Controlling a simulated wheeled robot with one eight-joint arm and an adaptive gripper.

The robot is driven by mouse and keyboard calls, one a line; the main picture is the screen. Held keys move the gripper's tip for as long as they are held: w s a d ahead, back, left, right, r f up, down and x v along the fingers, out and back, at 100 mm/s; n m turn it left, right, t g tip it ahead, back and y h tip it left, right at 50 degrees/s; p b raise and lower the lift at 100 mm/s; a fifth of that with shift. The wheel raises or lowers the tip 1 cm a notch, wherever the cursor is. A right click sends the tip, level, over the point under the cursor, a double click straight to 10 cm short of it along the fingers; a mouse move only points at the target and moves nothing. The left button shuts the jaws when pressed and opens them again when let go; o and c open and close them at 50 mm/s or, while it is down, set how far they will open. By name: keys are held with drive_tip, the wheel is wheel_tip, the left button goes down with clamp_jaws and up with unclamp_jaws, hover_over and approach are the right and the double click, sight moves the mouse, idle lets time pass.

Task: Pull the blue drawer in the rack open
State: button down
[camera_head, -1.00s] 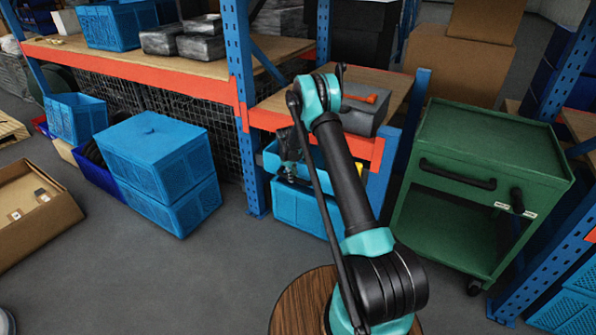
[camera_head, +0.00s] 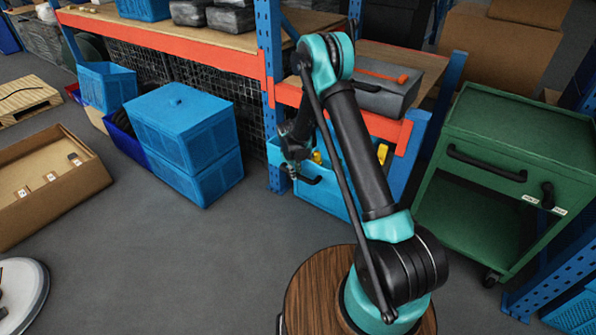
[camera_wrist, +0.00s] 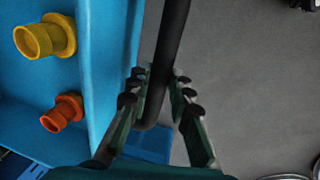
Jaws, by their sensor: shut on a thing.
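The blue drawer (camera_head: 330,198) stands out of the lower rack bay, under the orange beam, partly hidden by my arm. Its inside shows, with yellow things in it. In the wrist view the drawer (camera_wrist: 110,45) is at the left, holding a yellow fitting (camera_wrist: 45,37) and an orange fitting (camera_wrist: 62,113). Its black bar handle (camera_wrist: 172,35) runs between my fingers. My gripper (camera_wrist: 157,82) is shut on this handle; in the head view my gripper (camera_head: 292,168) is at the drawer's front left.
Stacked blue crates (camera_head: 185,135) stand on the floor to the left. A green cabinet (camera_head: 510,150) stands to the right. A grey toolbox (camera_head: 385,90) sits on the shelf above the drawer. An open cardboard box (camera_head: 45,190) lies far left. The grey floor before the rack is clear.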

drive_tip(key=c, duration=1.4)
unclamp_jaws()
drive_tip(key=shift+o, duration=0.2)
wheel_tip(320, 180, up, 12)
drive_tip(key=s+a, duration=0.1)
drive_tip(key=shift+s+a, duration=0.2)
drive_tip(key=shift+s, duration=0.2)
drive_tip(key=shift+f, duration=0.1)
drive_tip(key=s+d+r+m+t+y, duration=0.1)
drive_tip(key=s+d+r+m, duration=0.4)
drive_tip(key=s+d+r, duration=0.9)
drive_tip(key=s+d+f+m, duration=0.1)
drive_tip(key=s+d+m, duration=0.2)
drive_tip(key=s, duration=0.7)
drive_tip(key=s+d+f+m+t, duration=0.1)
drive_tip(key=s+d+m, duration=0.1)
drive_tip(key=s, duration=0.8)
drive_tip(key=shift+s+d+m, duration=0.15)
drive_tip(key=shift+d+m, duration=0.25)
drive_tip(key=shift+d, duration=0.25)
